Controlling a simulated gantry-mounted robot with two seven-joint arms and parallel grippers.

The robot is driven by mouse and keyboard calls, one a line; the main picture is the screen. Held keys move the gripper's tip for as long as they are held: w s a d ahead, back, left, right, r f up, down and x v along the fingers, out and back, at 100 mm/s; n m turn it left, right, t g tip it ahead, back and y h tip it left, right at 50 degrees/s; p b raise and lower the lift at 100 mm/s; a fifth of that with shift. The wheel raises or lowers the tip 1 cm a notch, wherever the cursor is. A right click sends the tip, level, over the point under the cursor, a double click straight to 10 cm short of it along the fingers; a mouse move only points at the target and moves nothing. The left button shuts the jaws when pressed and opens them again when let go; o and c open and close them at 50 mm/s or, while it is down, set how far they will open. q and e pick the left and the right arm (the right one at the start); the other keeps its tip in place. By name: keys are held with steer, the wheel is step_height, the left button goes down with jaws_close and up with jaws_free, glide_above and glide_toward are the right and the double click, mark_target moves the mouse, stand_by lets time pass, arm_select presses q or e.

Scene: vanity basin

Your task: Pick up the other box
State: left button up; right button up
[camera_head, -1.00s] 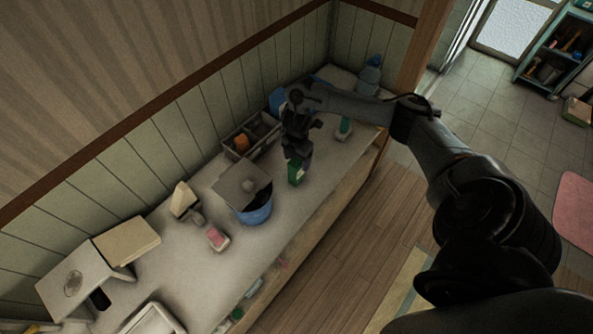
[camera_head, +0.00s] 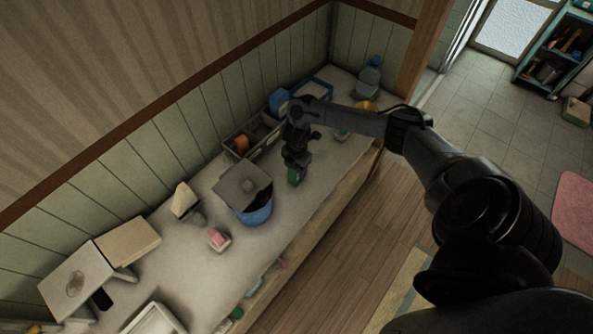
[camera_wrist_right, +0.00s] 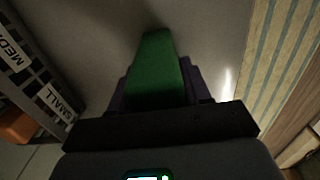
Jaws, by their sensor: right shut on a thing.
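A green box (camera_head: 294,176) stands on the counter (camera_head: 268,240) near its front edge, to the right of a blue bucket. My right gripper (camera_head: 294,164) comes down over it and hides its upper part. In the right wrist view the green box (camera_wrist_right: 155,70) sits between the two dark fingers (camera_wrist_right: 157,92), and the gripper is shut on it. I cannot tell whether it touches the counter. My left gripper is not in view.
The blue bucket (camera_head: 258,215) has a grey lid (camera_head: 242,184) over it. A divided grey crate (camera_head: 229,147) with an orange item stands behind the gripper; its labels show in the wrist view (camera_wrist_right: 56,103). A pink item (camera_head: 218,237) lies nearer left. A blue box (camera_head: 279,100) stands behind.

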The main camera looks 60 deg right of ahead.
steer(key=c, duration=0.3)
steer(key=shift+c, duration=0.2)
steer(key=shift+r, duration=0.1)
steer(key=shift+r, duration=0.7)
step_height(320, 180, up, 3)
steer(key=shift+f+b, duration=0.15)
steer(key=shift+b, duration=0.2)
steer(key=s+d+r+b, duration=0.1)
steer(key=s+d+r, duration=0.5)
steer(key=s, duration=0.3)
steer(key=shift+s+r+b, duration=0.35)
steer(key=shift+s, duration=0.05)
steer(key=shift+d, duration=0.1)
